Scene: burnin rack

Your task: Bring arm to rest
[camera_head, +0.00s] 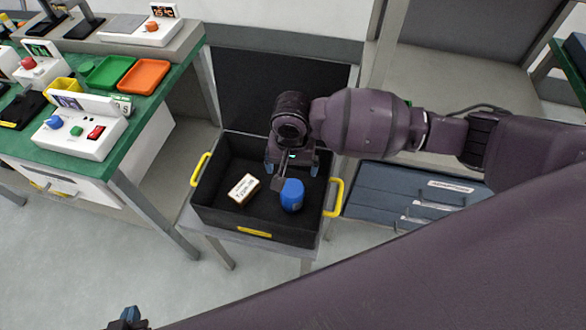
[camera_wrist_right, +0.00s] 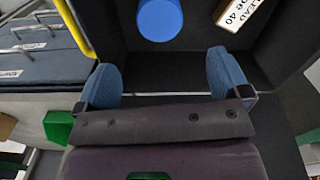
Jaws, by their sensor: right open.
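My right arm reaches in from the right in the head view. Its gripper (camera_head: 292,168) is over the black bin (camera_head: 215,212), open and empty. In the right wrist view the two blue fingers of this gripper (camera_wrist_right: 166,80) stand wide apart with nothing between them. A blue cylinder (camera_head: 292,196) stands in the bin close to the gripper, apart from the fingers in the wrist view (camera_wrist_right: 159,18). A white labelled box (camera_head: 243,190) lies in the bin to the left of it. My left gripper (camera_head: 127,318) shows only as a small part at the bottom edge.
The bin has yellow handles and a raised black lid (camera_head: 265,88) behind. A green workbench (camera_head: 150,95) with a white control box (camera_head: 80,138) and green and orange trays (camera_head: 145,76) is at left. Blue drawers (camera_head: 385,195) stand right of the bin.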

